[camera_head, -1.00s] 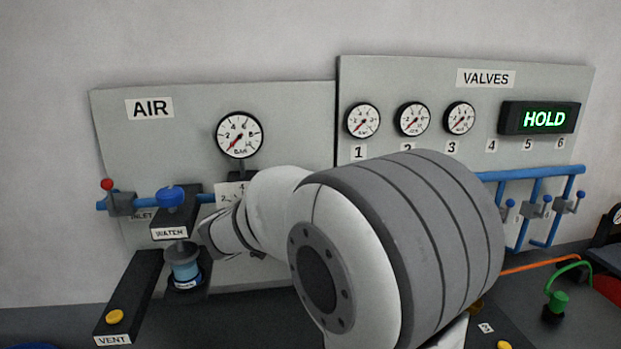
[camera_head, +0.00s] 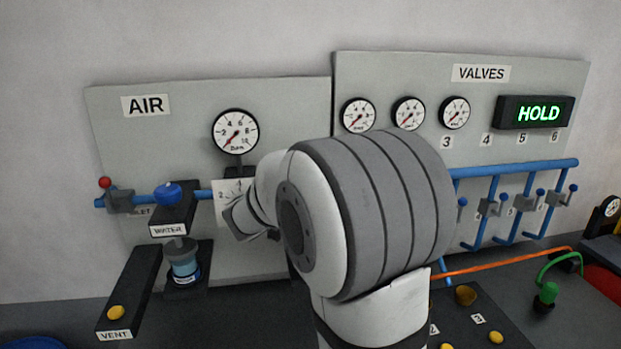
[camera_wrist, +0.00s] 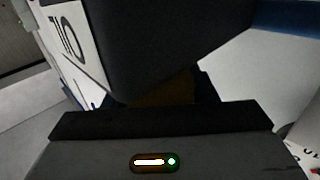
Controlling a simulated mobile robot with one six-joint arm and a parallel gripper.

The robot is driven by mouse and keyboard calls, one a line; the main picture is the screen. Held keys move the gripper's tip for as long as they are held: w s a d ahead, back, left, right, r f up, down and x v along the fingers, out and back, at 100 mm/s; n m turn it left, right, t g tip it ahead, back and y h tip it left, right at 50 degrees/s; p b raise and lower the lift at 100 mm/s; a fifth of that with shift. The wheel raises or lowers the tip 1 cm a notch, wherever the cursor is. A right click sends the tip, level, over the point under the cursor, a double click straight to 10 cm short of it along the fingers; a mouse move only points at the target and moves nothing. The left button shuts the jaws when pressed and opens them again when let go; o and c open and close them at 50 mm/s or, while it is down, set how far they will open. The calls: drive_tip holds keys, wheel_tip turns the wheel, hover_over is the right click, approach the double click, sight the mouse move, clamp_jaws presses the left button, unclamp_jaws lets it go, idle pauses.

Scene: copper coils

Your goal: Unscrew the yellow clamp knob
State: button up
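No yellow clamp knob shows clearly. In the wrist view a dim yellow-brown patch (camera_wrist: 165,91), possibly the knob, sits in shadow between a dark block (camera_wrist: 160,40) and my gripper (camera_wrist: 160,121). A white label that appears to read OIL upside down (camera_wrist: 72,38) is on the left of that block. My gripper's dark body, with a lit strip, fills the bottom of the wrist view. Its fingertips cannot be made out, nor whether it touches the patch. In the head view my arm hides the gripper and the area behind it.
The AIR panel (camera_head: 285,105) has a gauge (camera_head: 235,131), a WATER unit with blue knob (camera_head: 167,192) and clear bowl (camera_head: 184,262), and a VENT block with yellow button (camera_head: 116,312). The VALVES panel display (camera_head: 537,113) reads HOLD. An orange hose (camera_head: 500,264) crosses the bench at right.

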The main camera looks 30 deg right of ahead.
drive_tip(key=c, duration=0.4)
drive_tip(key=shift+c, duration=0.2)
drive_tip(key=shift+f+b, duration=0.25)
drive_tip(key=shift+b, duration=0.6)
